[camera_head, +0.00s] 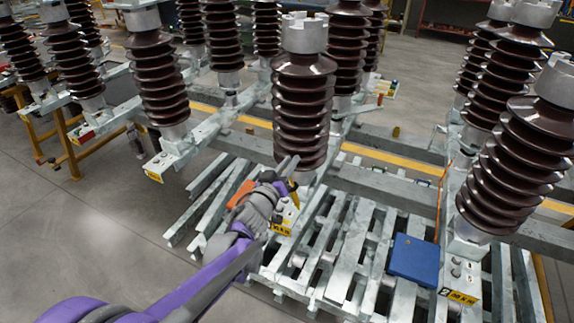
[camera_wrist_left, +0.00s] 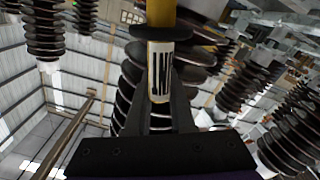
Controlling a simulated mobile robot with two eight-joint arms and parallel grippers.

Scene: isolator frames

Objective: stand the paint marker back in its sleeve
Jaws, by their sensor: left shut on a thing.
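My left gripper (camera_head: 287,176) reaches in over the metal frame, in front of the central brown insulator. It is shut on the paint marker, whose yellow barrel and white label with black bars (camera_wrist_left: 161,72) show in the left wrist view. In that view the left gripper's fingers (camera_wrist_left: 160,112) close on the marker's labelled part, below a dark round collar. In the head view a small yellow part of the marker (camera_head: 294,198) shows beside the fingers; the rest is hidden or too small to tell. I cannot make out the sleeve. My right gripper is not in view.
Tall ribbed brown insulators (camera_head: 302,105) stand on grey metal beams around the gripper. A blue box (camera_head: 413,259) lies on the slatted metal frame (camera_head: 345,250) to the right. An orange item (camera_head: 240,193) lies left of the gripper. Open floor (camera_head: 90,220) is at the left.

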